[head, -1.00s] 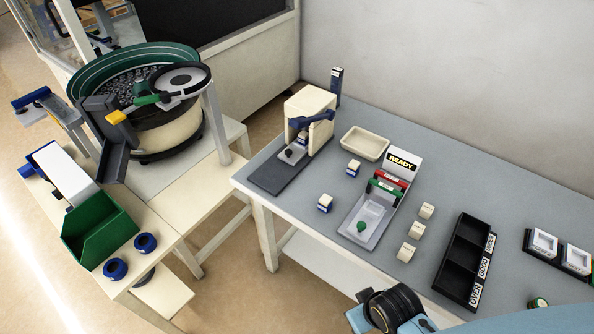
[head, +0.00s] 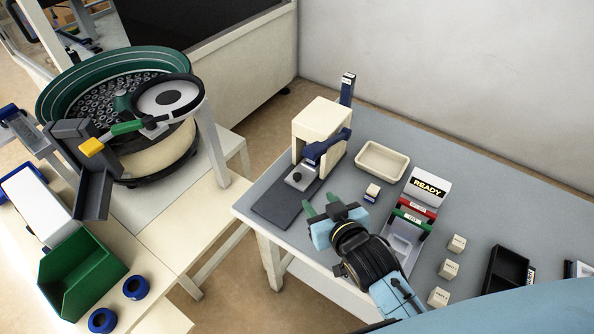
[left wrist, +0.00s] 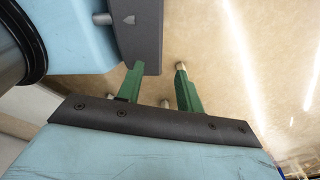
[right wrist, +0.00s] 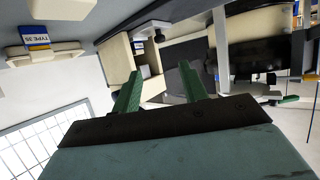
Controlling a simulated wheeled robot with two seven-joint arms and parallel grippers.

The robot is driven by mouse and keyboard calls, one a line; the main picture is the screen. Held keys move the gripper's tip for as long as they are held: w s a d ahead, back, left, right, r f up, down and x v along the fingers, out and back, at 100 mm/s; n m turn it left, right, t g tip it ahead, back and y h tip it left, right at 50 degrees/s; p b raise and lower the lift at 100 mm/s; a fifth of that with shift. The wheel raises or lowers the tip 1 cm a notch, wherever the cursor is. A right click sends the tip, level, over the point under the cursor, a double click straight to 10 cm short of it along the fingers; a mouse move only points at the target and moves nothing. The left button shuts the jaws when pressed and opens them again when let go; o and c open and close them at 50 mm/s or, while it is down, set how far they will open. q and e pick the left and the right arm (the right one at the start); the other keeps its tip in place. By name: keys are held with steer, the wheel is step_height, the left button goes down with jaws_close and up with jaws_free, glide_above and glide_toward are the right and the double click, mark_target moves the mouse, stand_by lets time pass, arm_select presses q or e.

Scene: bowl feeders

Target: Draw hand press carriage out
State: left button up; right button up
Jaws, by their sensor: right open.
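The hand press (head: 318,125) has a cream body and a blue lever (head: 328,148), and stands at the bench's back left. Its carriage (head: 303,181), a light plate with a dark knob (head: 297,176), sits at the press mouth over a dark base plate (head: 278,207). My right gripper (head: 321,204) is open and empty, its green fingers in front and right of the carriage, apart from the knob. The right wrist view shows the knob (right wrist: 159,37) beyond the open fingers (right wrist: 160,68). My left gripper (left wrist: 158,66) is open and empty above the floor, outside the head view.
A cream tray (head: 382,152) and a small blue-and-cream block (head: 372,192) lie right of the press. The READY fixture (head: 428,187) stands beyond my right wrist, with small cream blocks (head: 449,269) beside it. A bowl feeder (head: 150,155) stands on the left table.

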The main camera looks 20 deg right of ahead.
mark_target(298, 176)
steer(key=b+x, duration=0.1)
steer(key=x, duration=0.3)
steer(key=b+x, duration=0.2)
steer(key=x, duration=0.6)
steer(key=shift+w+a+f, duration=0.1)
steer(key=shift+w+f, duration=0.05)
steer(key=shift+w, duration=0.1)
arm_select(q)
steer(key=a+f, duration=0.1)
steer(key=s+a+f, duration=0.1)
steer(key=a+f, duration=0.1)
steer(key=shift+a, duration=0.25)
steer(key=shift+d, duration=0.1)
arm_select(e)
steer(key=shift+c, duration=0.2)
jaws_close()
